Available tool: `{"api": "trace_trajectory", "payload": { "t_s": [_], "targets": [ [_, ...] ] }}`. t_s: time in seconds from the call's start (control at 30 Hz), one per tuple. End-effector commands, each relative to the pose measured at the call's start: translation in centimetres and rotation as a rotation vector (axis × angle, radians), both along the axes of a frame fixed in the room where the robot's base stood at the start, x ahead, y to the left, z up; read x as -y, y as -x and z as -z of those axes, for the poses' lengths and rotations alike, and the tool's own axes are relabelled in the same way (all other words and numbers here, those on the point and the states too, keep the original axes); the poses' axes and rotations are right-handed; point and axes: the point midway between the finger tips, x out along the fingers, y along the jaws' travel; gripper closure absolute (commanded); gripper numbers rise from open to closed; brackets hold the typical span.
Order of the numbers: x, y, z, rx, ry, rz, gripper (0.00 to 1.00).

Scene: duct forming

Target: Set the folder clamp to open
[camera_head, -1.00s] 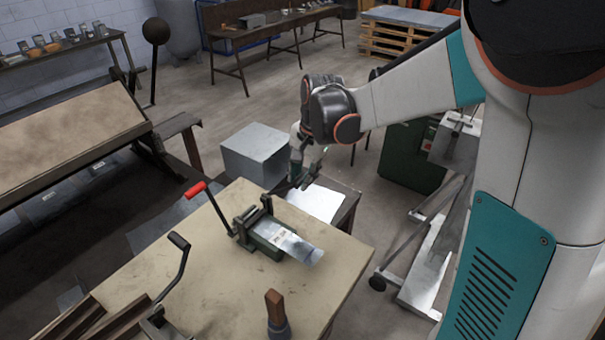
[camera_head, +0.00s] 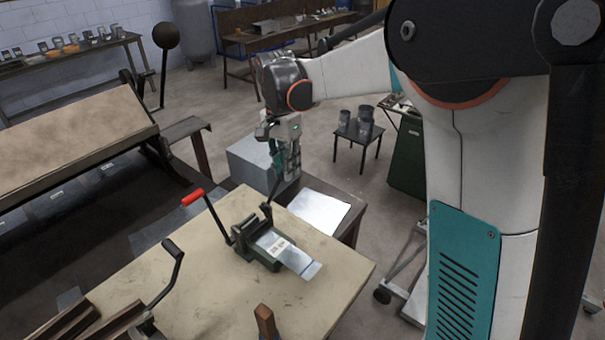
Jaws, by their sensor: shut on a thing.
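The small green folder (camera_head: 258,262) is on the beige bench top (camera_head: 200,278), with a metal sheet (camera_head: 296,259) sticking out of its front right. A crank arm with a red grip (camera_head: 192,196) rises at its left. A short dark clamp lever (camera_head: 267,213) stands up at its back, nearly upright. My gripper (camera_head: 273,192) points down over the folder's back edge, and its fingers are closed around the top of this lever. The fingertips are small and dark here, and the lever's upper end is hidden between them.
A black-handled crank (camera_head: 176,250) stands at the bench's left, and a brown wooden handle (camera_head: 265,322) at the front. Behind the bench are a grey box (camera_head: 247,162) and a bright sheet (camera_head: 319,211) on a low table. The bench top right of the folder is clear.

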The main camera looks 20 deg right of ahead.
Motion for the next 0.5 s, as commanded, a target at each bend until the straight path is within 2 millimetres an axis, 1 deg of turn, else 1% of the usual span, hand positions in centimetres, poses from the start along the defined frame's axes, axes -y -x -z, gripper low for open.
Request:
{"api": "trace_trajectory", "payload": {
  "t_s": [0.03, 0.1, 0.33, 0.5],
  "targets": [
    [-0.7, -0.6, -0.1, 0.002, 0.000, -0.002, 1.00],
    [-1.5, -1.4, -0.4, 0.003, -0.001, -0.002, 1.00],
    [-3.5, -4.1, -0.6, 0.004, -0.002, -0.002, 1.00],
    [-5.0, -6.2, -0.4, 0.003, -0.002, -0.001, 1.00]
  ]
}}
